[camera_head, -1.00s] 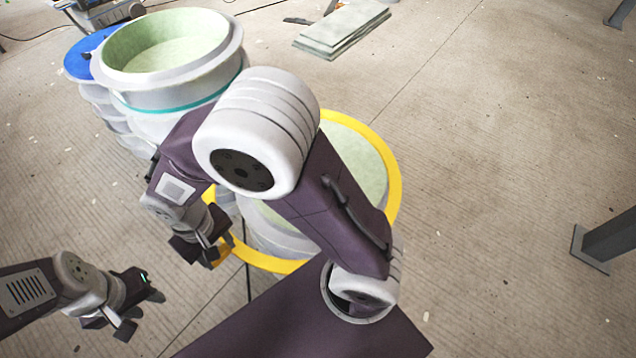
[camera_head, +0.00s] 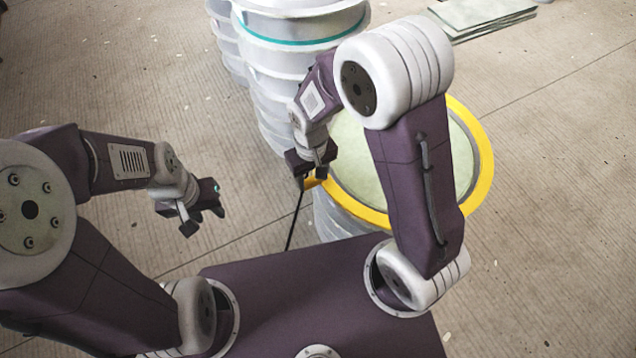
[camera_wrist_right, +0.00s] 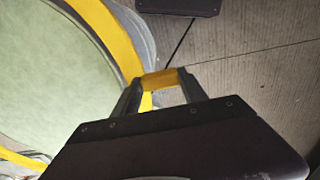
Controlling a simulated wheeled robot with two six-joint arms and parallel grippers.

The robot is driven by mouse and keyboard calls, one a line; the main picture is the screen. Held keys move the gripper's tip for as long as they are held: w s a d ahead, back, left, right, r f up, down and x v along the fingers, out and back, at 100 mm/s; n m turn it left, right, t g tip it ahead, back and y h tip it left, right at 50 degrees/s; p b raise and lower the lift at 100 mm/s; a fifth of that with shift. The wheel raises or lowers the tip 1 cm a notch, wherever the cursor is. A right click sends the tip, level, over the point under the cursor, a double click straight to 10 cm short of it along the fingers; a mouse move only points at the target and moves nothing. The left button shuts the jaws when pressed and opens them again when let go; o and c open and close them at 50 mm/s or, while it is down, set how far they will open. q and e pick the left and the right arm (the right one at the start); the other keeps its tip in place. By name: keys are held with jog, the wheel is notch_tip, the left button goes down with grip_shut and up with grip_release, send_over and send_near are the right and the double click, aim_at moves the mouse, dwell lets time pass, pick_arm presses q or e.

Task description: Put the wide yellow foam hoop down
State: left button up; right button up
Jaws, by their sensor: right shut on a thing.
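The wide yellow foam hoop (camera_head: 481,196) appears as a ring round the pale green top of a grey mould (camera_head: 335,222). The mould's wall shows below the hoop's near left side. I cannot tell if the hoop touches the mould. My right gripper (camera_head: 318,177) is at the hoop's left side. In the right wrist view, its fingers (camera_wrist_right: 161,88) are shut on a yellow tab of the hoop. My right arm hides part of the hoop. My left gripper (camera_head: 203,212) is open and empty, left of the hoop and apart from it.
A tall stack of pale moulds (camera_head: 285,75) with a teal band stands close behind my right gripper. Flat grey-green sheets (camera_head: 482,14) lie on the floor at the upper right. The concrete floor (camera_head: 560,200) at right is clear.

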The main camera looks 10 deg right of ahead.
jog(key=shift+w+d+f, duration=0.45)
jog(key=shift+d+f, duration=0.1)
jog(key=shift+d, duration=0.25)
notch_tip(320, 180, down, 4)
jog(key=shift+f+b, duration=0.1)
jog(key=shift+b, duration=0.8)
jog(key=o, duration=1.3)
jog(key=shift+o, duration=0.2)
